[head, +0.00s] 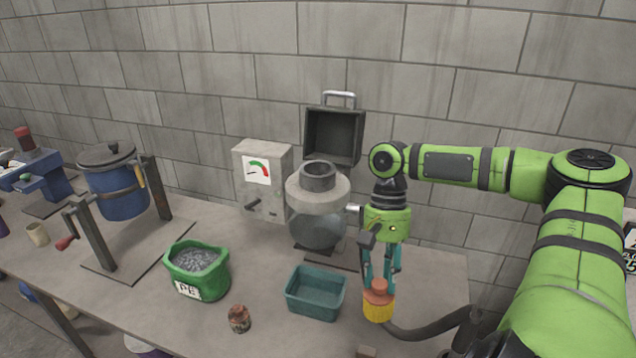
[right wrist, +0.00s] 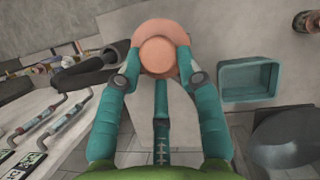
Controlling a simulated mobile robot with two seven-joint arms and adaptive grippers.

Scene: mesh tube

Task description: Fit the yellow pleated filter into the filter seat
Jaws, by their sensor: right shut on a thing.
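The yellow pleated filter (head: 378,310) has an orange top with a knob. My right gripper (head: 380,275) points down and is shut on that orange top. In the right wrist view the filter's orange top (right wrist: 160,52) sits between the teal fingers (right wrist: 158,78), and its yellow pleats are hidden. The filter is to the right of the teal tray, at the bench's front; I cannot tell whether it touches the bench. A grey round housing with a dark ring opening (head: 319,178) stands behind it to the left; it looks like the filter seat. My left gripper is not in view.
A teal tray (head: 316,293) lies just left of the filter, and a black hose (head: 425,332) to its right. An open lidded box (head: 334,135) stands behind the housing. A gauge box (head: 263,182), green bag (head: 197,270) and small rusty jar (head: 239,319) stand left.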

